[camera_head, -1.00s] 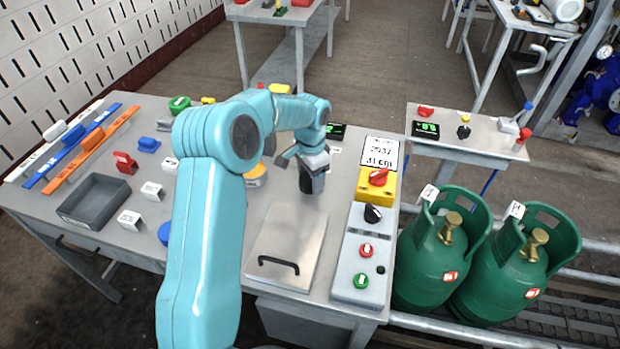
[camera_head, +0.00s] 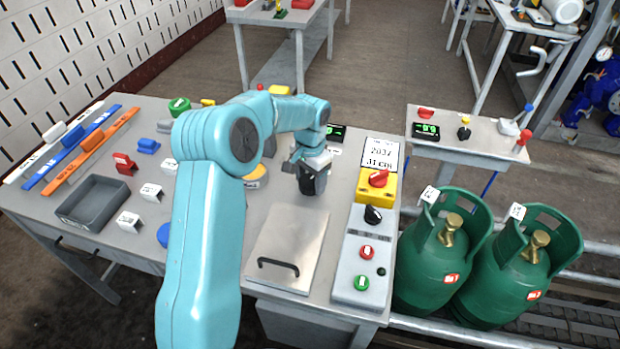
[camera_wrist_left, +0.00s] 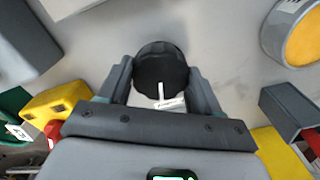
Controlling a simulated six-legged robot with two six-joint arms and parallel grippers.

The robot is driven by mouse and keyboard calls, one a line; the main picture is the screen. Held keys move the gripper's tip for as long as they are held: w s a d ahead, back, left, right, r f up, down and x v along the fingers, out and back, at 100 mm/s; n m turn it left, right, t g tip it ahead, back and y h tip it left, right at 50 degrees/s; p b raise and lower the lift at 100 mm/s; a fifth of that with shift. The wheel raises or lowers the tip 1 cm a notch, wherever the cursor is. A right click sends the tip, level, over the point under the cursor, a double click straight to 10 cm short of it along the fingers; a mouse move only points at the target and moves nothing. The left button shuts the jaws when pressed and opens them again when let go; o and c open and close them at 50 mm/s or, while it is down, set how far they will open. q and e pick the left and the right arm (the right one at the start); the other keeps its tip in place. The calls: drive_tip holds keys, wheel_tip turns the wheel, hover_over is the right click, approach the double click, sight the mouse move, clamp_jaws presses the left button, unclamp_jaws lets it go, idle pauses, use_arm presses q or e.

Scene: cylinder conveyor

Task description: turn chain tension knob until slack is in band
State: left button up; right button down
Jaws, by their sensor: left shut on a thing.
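The black round knob (camera_wrist_left: 160,68) with a white pointer line shows in the left wrist view, between the two fingers of my left gripper (camera_wrist_left: 161,82). The fingers are shut on its sides, and the pointer line points toward the bottom of the picture. In the head view my left gripper (camera_head: 311,180) reaches down to the bench, and the knob is mostly hidden there. A small display with green digits (camera_head: 336,132) stands behind the gripper; its reading is too small to tell. My right gripper is not in view.
A hinged metal plate with a black handle (camera_head: 292,235) lies in front of the gripper. A grey control box (camera_head: 352,268) and a yellow box with a red knob (camera_head: 368,189) stand to its right. A grey tray (camera_head: 80,217) sits at left on the bench (camera_head: 215,278).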

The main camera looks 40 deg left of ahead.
sight(312, 179)
use_arm(q)
drive_tip(key=o, duration=0.9)
drive_tip(key=shift+d+f, duration=0.15)
drive_tip(key=shift+f, duration=0.05)
drive_tip(key=shift+o, duration=0.8)
drive_tip(key=shift+w, duration=0.2)
drive_tip(key=shift+s+r, duration=0.15)
drive_tip(key=shift+r, duration=0.45)
wheel_tip(312, 179, up, 15)
drive_tip(key=p, duration=0.1)
drive_tip(key=shift+w, duration=0.2)
